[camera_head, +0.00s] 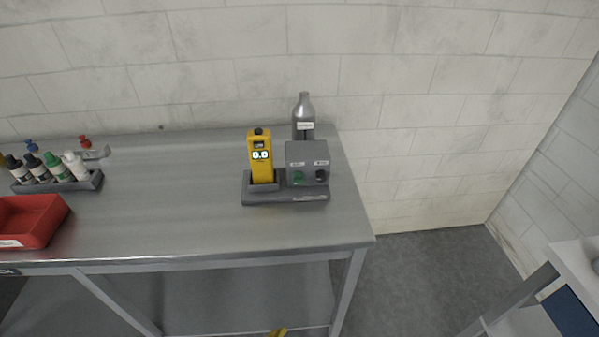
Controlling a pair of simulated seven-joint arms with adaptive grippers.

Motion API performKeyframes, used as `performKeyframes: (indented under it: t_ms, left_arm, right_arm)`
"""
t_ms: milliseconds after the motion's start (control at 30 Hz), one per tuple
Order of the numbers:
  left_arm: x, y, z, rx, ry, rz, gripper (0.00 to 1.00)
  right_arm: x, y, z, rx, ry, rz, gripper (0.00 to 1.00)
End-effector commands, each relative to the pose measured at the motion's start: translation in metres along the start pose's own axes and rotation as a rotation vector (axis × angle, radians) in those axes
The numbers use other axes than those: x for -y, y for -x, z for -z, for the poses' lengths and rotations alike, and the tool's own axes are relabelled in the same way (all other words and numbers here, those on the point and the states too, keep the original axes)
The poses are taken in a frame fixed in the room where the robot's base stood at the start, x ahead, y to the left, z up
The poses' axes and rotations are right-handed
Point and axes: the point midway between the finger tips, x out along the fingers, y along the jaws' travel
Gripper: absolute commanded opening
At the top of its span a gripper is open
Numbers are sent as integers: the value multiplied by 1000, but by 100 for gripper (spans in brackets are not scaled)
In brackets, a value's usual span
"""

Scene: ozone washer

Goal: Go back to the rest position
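Neither of my grippers is in the head view. A yellow handheld meter (261,158) with a lit display stands upright in a dark grey docking base (285,197) near the right end of the metal table (190,215). Beside it on the same base is a grey box (307,153) with a green knob and a black knob. A grey bottle (304,112) stands upright behind the box, its lower part hidden.
A rack (62,184) of several small bottles and a red tray (33,221) are at the table's left. The table's middle is clear. A small yellow thing (278,332) shows at the bottom edge. A white-topped table (575,262) stands at lower right.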

Motion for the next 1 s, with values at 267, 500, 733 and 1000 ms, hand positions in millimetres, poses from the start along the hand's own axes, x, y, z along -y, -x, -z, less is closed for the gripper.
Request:
performKeyframes:
  t_ms: [267,500,733,1000]
  left_arm:
    - [-122,-3,-137,186,380,-159,50]
    - [-222,31,-229,356,694,-228,50]
    - [-284,66,-277,471,893,-246,50]
    - [-303,79,-291,510,958,-247,50]
  right_arm:
    - [0,0,1,-1,0,0,0]
    - [0,0,1,-1,0,0,0]
    - [0,0,1,-1,0,0,0]
    - [0,0,1,-1,0,0,0]
